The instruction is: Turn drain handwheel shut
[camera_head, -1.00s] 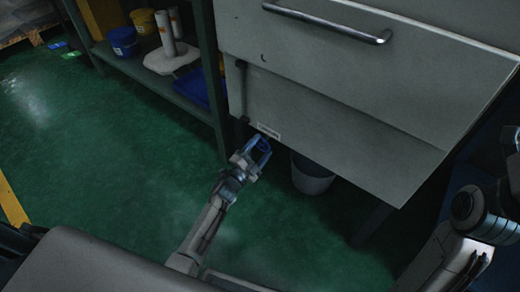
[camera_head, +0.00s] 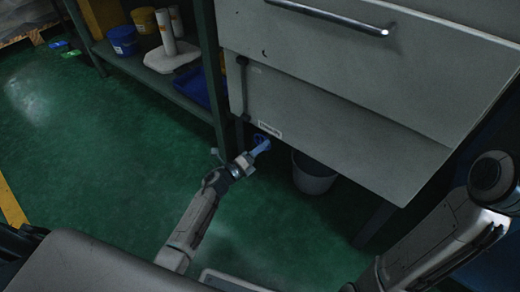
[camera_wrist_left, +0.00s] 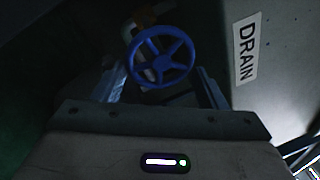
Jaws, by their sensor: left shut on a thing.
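The blue drain handwheel (camera_wrist_left: 161,57) shows in the left wrist view, a spoked ring just left of the DRAIN label (camera_wrist_left: 246,50). In the head view the handwheel (camera_head: 260,139) is small, under the cabinet's lower edge by the white label (camera_head: 269,130). My left gripper (camera_head: 258,148) is at the handwheel, its fingers shut on it. In the left wrist view the gripper's fingers (camera_wrist_left: 163,92) reach up on both sides of the wheel; their tips are dark and hard to see. My right arm is at the right of the head view, its gripper out of frame.
A grey bucket (camera_head: 313,173) stands on the floor right of my left gripper, under the large grey cabinet (camera_head: 330,85). A green shelf (camera_head: 165,88) with tubs is at the upper left. The green floor (camera_head: 110,165) left of my arm is clear.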

